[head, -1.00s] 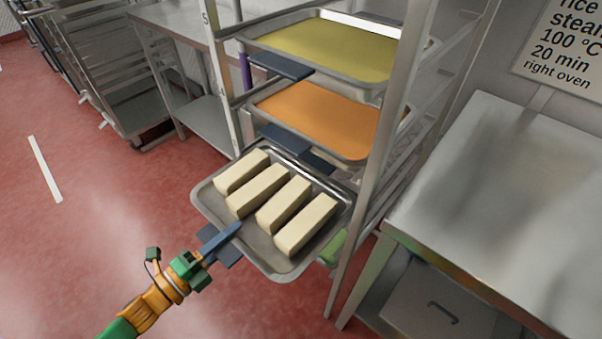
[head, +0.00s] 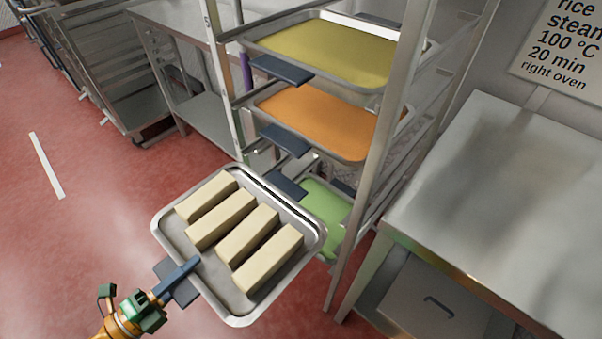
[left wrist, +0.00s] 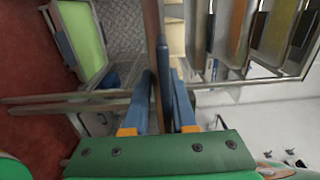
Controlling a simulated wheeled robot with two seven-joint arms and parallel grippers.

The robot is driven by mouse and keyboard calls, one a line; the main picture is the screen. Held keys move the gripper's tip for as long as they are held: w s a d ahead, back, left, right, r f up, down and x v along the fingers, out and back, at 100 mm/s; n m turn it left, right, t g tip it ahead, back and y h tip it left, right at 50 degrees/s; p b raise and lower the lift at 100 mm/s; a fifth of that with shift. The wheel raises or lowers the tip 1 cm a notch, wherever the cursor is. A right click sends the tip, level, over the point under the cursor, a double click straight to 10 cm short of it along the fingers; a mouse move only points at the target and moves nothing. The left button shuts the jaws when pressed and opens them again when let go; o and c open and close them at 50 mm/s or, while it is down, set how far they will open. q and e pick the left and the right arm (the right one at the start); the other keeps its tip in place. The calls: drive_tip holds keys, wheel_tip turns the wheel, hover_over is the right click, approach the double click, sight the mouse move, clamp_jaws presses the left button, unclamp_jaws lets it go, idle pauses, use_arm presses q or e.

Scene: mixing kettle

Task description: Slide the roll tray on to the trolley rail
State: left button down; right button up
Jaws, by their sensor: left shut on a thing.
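The roll tray (head: 237,318) is a shiny metal tray with several long cream rolls (head: 222,218). My left gripper (head: 182,272) is shut on its dark blue handle at the near left side. The tray is held out in front of the trolley (head: 386,130), apart from it, to the left of its front post. In the left wrist view the fingers (left wrist: 170,105) are closed around a dark upright plate, with the tray seen edge-on. The free rail is hard to make out in the head view. My right gripper is not in view.
The trolley holds a yellow tray (head: 330,50), an orange tray (head: 318,122) below it and a green tray (head: 322,208) lower down. Their blue handles stick out towards me. A steel table (head: 500,180) stands close on the right. Red floor is clear on the left.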

use_arm(q)
drive_tip(key=v, duration=0.5)
drive_tip(key=shift+r, duration=0.25)
